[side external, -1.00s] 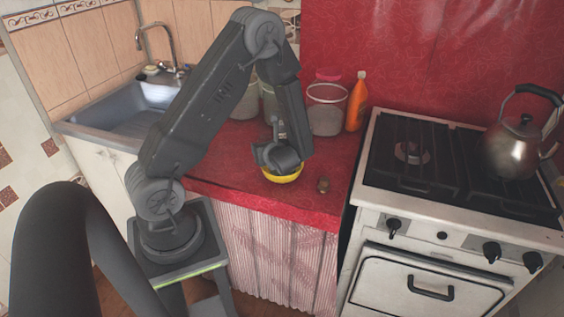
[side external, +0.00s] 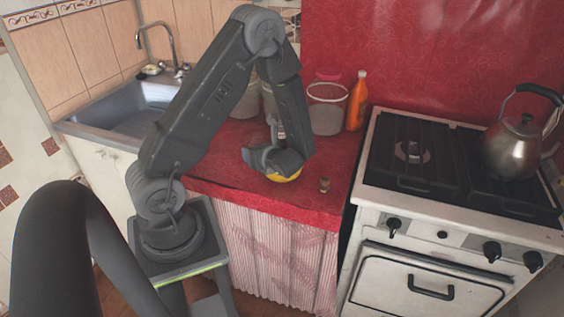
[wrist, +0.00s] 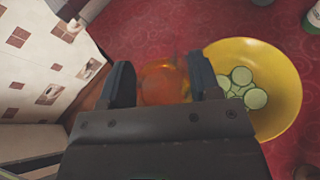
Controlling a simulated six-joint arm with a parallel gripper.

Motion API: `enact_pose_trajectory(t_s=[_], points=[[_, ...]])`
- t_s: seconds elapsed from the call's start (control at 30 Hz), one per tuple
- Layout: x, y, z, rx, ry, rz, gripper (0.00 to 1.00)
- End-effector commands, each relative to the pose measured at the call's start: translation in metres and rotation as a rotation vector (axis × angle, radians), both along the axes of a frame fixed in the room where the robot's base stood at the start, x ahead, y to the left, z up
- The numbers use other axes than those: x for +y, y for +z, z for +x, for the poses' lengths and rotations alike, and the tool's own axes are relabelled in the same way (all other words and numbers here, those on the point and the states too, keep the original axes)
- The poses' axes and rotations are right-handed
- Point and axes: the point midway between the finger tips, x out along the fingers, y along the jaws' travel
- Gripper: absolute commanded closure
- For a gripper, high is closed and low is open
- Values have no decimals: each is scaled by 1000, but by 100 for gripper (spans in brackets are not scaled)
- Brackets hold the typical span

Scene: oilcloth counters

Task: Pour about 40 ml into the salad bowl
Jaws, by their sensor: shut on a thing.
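The yellow salad bowl (wrist: 287,88) shows at the right of the wrist view, with several cucumber slices (wrist: 255,98) in it. In the side view only a strip of the bowl (side external: 287,177) shows below my gripper. My gripper (wrist: 161,82) is shut on a see-through orange vessel (wrist: 160,86), which sits between the fingers just left of the bowl. Its shape and mouth are unclear, and I cannot tell whether liquid is leaving it. In the side view my gripper (side external: 262,158) is low over the bowl's left side and hides the vessel.
A small brown object (side external: 324,184) stands right of the bowl, near the counter's front edge. Behind are a clear bucket (side external: 327,110) and an orange bottle (side external: 357,102). The stove (side external: 420,150) with a kettle (side external: 516,147) is at the right, the sink (side external: 135,115) at the left.

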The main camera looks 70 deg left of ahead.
Motion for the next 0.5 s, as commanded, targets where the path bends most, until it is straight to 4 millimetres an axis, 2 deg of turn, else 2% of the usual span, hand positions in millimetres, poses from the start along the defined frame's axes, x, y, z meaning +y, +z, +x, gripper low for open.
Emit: enact_pose_trajectory(t_s=[0.5], points=[[2, 4, 17, 332, 3, -30, 72]])
